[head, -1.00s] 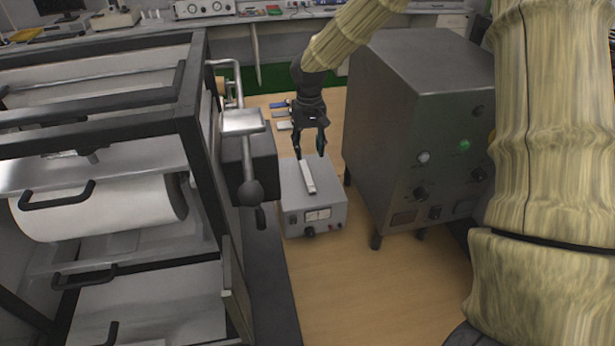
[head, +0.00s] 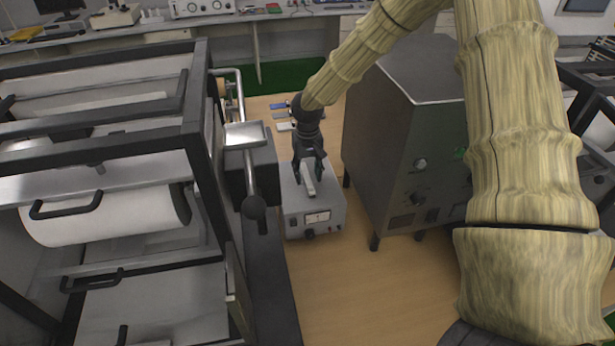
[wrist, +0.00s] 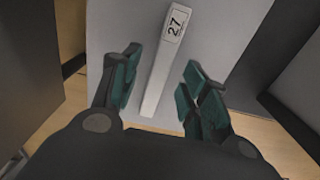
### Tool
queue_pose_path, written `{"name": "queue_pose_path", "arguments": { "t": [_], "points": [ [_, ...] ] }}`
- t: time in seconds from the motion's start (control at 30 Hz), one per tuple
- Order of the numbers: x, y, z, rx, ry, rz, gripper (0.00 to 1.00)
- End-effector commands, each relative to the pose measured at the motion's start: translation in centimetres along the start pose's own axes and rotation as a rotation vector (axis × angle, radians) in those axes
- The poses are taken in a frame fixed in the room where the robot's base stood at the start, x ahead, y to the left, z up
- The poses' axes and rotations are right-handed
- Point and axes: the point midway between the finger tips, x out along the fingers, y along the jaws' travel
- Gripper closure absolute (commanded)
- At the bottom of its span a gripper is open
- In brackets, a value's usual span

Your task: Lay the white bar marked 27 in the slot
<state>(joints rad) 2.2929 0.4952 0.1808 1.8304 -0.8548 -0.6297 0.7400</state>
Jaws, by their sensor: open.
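The white bar marked 27 (head: 308,183) lies flat on top of a small grey box with a meter (head: 330,220). In the wrist view the bar (wrist: 165,60) shows its 27 label at the far end and runs lengthwise between my fingers. My gripper (head: 309,172) is open, pointing down over the bar; in the wrist view my gripper (wrist: 160,84) has one finger on each side of it, with gaps between. Whether the fingertips reach down to the bar's height, I cannot tell. I cannot make out a slot clearly in either view.
A tall dark metal cabinet (head: 400,150) stands close on the right of the box. A black-framed machine (head: 195,130) with a lever (head: 253,190) stands close on the left. Small blue and white pieces (head: 280,127) lie behind my gripper. The wooden table (head: 345,290) in front is clear.

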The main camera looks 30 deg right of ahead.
Motion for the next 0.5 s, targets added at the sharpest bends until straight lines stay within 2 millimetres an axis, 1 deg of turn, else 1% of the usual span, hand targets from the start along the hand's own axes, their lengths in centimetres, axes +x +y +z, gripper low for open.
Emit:
{"name": "queue_pose_path", "arguments": {
  "t": [0.1, 0.2, 0.5],
  "points": [
    [0.9, 0.0, 0.0, 0.001, 0.0, 0.0, 0.55],
    [1.4, 0.0, 0.0, 0.001, 0.0, 0.0, 0.55],
    [1.7, 0.0, 0.0, 0.001, 0.001, 0.0, 0.55]
  ]
}}
